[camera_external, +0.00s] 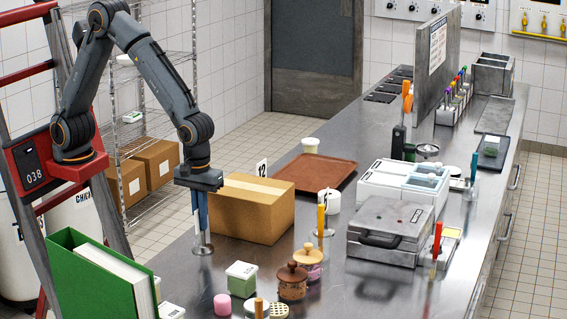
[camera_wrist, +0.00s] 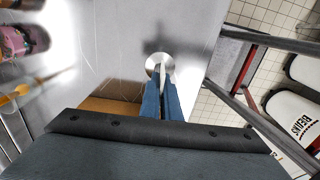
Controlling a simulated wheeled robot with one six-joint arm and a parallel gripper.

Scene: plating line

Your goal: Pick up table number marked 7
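A table number stand with a round metal base (camera_external: 203,248) stands upright on the steel counter, left of the cardboard box. My gripper (camera_external: 200,212) is above that base, pointing down, its blue fingers close together. In the wrist view, the fingers (camera_wrist: 162,98) are shut on a thin white card, seen edge-on over the round base (camera_wrist: 153,62). The number on this card is hidden, so I cannot tell whether it is 7. Another white table card (camera_external: 262,169), apparently marked 12, shows behind the box.
The cardboard box (camera_external: 238,220) is close to the right of my gripper. A green binder (camera_external: 82,275) stands at front left. Lidded pots (camera_external: 291,283) and small tubs (camera_external: 241,280) are in front. A brown tray (camera_external: 331,170) and a grey press (camera_external: 390,228) lie farther right.

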